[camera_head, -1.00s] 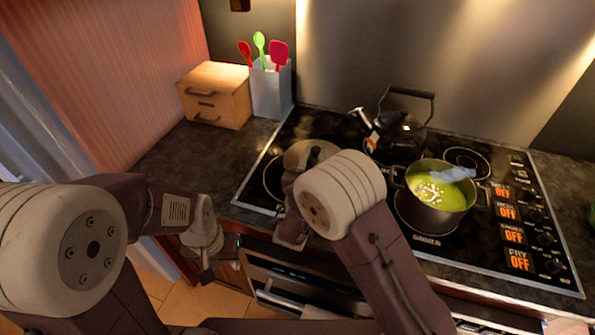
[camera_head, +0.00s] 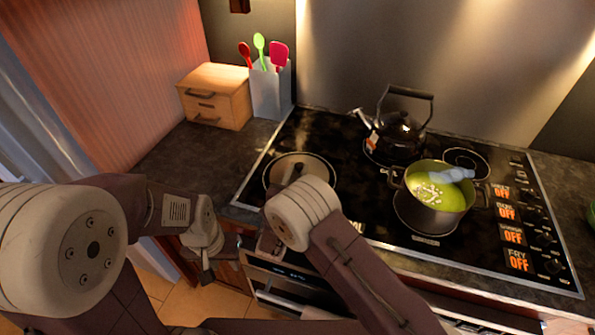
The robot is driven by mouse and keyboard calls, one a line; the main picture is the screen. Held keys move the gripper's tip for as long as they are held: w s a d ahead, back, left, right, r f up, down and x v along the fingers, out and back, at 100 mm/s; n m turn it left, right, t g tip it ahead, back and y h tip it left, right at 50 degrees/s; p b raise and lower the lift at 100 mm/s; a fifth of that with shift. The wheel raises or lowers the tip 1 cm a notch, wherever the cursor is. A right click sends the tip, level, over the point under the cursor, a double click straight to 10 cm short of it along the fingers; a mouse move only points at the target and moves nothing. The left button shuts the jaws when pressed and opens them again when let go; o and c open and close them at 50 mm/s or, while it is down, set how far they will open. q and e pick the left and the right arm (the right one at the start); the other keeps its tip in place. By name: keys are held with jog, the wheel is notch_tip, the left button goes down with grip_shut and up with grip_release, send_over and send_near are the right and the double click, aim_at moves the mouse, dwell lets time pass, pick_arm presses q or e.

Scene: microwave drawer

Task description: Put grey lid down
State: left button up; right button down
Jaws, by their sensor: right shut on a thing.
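The grey lid (camera_head: 313,168) is over the front-left burner of the black cooktop. It looks level and low, but I cannot tell whether it touches the glass. My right gripper (camera_head: 291,178) is at the lid's knob and shut on the lid; its fingers are mostly hidden behind my own wrist, as is the lid's near edge. My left gripper (camera_head: 207,268) hangs in front of the counter edge, well left of the lid. Whether its fingers are open or shut is unclear.
A pot of green soup (camera_head: 437,194) stands on the front-right burner. A black kettle (camera_head: 400,133) sits behind it. A wooden drawer box (camera_head: 214,97) and a utensil holder (camera_head: 270,92) stand at the back left. The counter (camera_head: 190,150) left of the cooktop is bare.

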jog(key=c, duration=1.2)
grip_release()
jog(key=shift+o, duration=0.2)
jog(key=shift+s+r, duration=0.15)
jog(key=v, duration=1)
jog(key=shift+s+a+b, duration=0.2)
jog(key=shift+a+b, duration=0.05)
jog(key=shift+b, duration=0.1)
jog(key=shift+s, duration=0.6)
